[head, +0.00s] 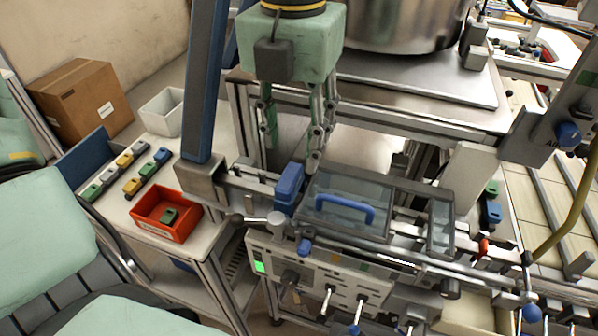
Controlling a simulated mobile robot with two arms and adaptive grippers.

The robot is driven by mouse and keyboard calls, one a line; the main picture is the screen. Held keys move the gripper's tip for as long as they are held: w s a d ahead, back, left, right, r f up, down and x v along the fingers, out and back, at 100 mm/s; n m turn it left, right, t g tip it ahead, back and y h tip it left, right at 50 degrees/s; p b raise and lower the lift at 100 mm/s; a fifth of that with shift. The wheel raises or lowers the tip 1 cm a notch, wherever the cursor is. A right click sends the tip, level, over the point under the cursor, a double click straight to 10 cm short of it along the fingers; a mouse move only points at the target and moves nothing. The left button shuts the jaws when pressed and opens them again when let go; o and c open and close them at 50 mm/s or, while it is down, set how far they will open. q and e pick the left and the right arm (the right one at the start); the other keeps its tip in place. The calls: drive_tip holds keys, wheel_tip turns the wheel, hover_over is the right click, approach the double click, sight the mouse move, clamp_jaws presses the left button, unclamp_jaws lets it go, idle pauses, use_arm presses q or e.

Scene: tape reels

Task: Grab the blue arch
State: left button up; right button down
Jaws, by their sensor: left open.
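The blue arch (345,208) is a handle on the clear lid (385,205) of the machine, right of the picture's middle. Nothing holds it. My left gripper (291,155) has a green body and points down from the top. Its two fingers are spread wide and empty. In the picture it is above and left of the arch, apart from it. A blue block (288,186) stands below the fingers, at the lid's left edge. I do not see my right gripper.
A blue upright post (205,80) stands left of my left gripper. A large metal pot (400,25) is behind it. A red bin (167,213) is on the side table at left. The machine's front panel has levers (325,300).

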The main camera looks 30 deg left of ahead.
sight(292, 171)
use_arm(q)
drive_tip(key=f, duration=0.1)
drive_tip(key=f+p, duration=0.1)
drive_tip(key=f, duration=0.1)
drive_tip(key=shift+s+a+p, duration=0.2)
drive_tip(key=shift+a+p, duration=0.05)
drive_tip(key=shift+p, duration=0.05)
drive_tip(key=f, duration=0.3)
drive_tip(key=shift+w+a+f, duration=0.1)
drive_tip(key=shift+w+f, duration=0.1)
drive_tip(key=shift+w, duration=0.1)
drive_tip(key=shift+s, duration=0.1)
drive_tip(key=shift+c, duration=0.3)
drive_tip(key=c, duration=0.6)
clamp_jaws()
use_arm(e)
drive_tip(key=shift+w+a+r, duration=0.1)
drive_tip(key=shift+w+r, duration=0.05)
drive_tip(key=shift+r, duration=0.4)
drive_tip(key=shift+w+a+r, duration=0.1)
drive_tip(key=shift+w+r, duration=0.05)
drive_tip(key=shift+r, duration=0.4)
